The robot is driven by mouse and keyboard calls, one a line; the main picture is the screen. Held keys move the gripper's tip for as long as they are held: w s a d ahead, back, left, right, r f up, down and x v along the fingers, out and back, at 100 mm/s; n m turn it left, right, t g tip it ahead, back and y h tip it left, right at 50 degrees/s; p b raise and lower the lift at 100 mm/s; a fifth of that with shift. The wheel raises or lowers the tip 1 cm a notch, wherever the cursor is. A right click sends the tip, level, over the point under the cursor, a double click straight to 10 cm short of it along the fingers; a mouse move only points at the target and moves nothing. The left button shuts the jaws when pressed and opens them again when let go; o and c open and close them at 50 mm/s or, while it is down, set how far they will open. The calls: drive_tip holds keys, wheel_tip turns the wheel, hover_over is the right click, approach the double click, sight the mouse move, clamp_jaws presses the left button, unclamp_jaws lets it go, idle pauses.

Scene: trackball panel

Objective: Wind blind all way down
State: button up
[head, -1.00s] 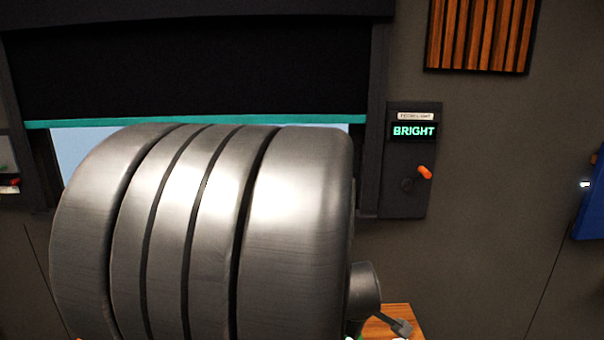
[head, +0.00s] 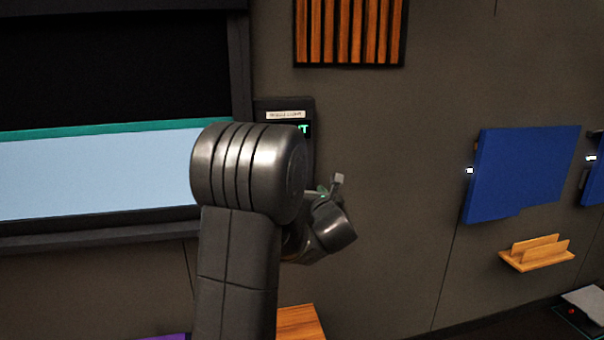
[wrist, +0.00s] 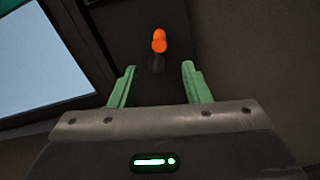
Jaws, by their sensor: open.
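The black blind (head: 110,65) hangs partway over the window at upper left in the head view, its teal bottom rail (head: 110,130) above a wide strip of pale glass (head: 90,175). In the wrist view the crank's orange knob (wrist: 159,40) stands out from the dark control panel (wrist: 130,18). My gripper (wrist: 159,66) is open and empty, its green fingers either side of the knob's line, with the knob just beyond the tips.
A slatted wooden panel (head: 350,30) is on the wall above. A blue board (head: 520,172) and a small wooden rack (head: 536,252) are at right. A wooden surface (head: 300,323) shows below my arm. The wall between is bare.

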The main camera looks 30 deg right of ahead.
drive_tip(key=p+x, duration=0.4)
drive_tip(key=x, duration=0.9)
drive_tip(key=shift+f+p, duration=0.1)
drive_tip(key=shift+p, duration=0.2)
clamp_jaws()
